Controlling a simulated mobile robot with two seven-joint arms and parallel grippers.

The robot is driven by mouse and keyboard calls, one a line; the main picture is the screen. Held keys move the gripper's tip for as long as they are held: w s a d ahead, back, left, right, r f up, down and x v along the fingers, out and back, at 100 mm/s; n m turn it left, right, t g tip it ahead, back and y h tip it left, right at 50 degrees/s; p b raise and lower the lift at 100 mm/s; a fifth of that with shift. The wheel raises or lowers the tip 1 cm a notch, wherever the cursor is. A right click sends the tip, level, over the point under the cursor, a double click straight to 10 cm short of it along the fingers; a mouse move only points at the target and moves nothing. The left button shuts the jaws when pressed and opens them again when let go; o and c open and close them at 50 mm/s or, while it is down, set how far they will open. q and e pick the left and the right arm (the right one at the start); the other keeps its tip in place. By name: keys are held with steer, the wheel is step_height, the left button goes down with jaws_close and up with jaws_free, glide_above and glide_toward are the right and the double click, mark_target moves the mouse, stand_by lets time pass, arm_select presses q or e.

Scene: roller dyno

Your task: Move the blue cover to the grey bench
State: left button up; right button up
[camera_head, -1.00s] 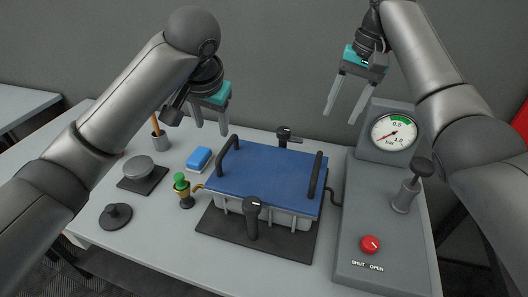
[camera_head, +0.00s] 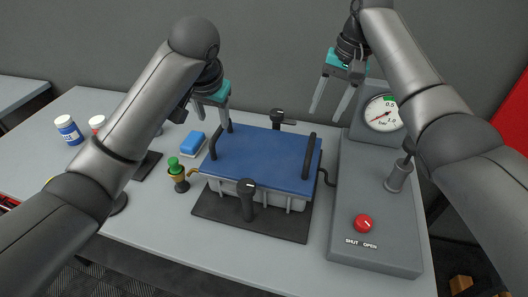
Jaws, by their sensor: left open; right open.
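The blue cover (camera_head: 262,160) lies flat on a pale ribbed box (camera_head: 275,197) in the middle of the table. It has a black upright handle at its left end (camera_head: 214,145) and one at its right end (camera_head: 309,157). My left gripper (camera_head: 211,119) is open and empty at the left handle's top; I cannot tell whether they touch. My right gripper (camera_head: 325,115) is open and empty, above and behind the right handle. A light grey bench (camera_head: 22,95) stands apart at the far left, partly cut off by the frame.
Black clamps stand at the box's front (camera_head: 247,200) and back (camera_head: 278,120). A green-topped valve (camera_head: 177,172) and a blue block (camera_head: 194,144) are left of the box. A grey console (camera_head: 375,200) with gauge and red knob (camera_head: 363,223) is on the right.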

mark_target(217, 133)
arm_select(q)
steer(key=x, duration=1)
steer(key=shift+a, duration=0.1)
arm_select(e)
steer(key=f, duration=0.3)
steer(key=a+f, duration=0.1)
steer(key=f, duration=0.2)
steer(key=a+f, duration=0.1)
steer(key=f, duration=0.2)
steer(key=shift+w+f, duration=0.25)
steer(key=shift+f, duration=0.1)
arm_select(q)
steer(key=shift+c, duration=0.2)
jaws_close()
arm_select(e)
jaws_close()
arm_select(q)
steer(key=shift+w+r, duration=0.1)
steer(key=shift+r, duration=0.05)
arm_select(e)
steer(key=shift+r, duration=0.15)
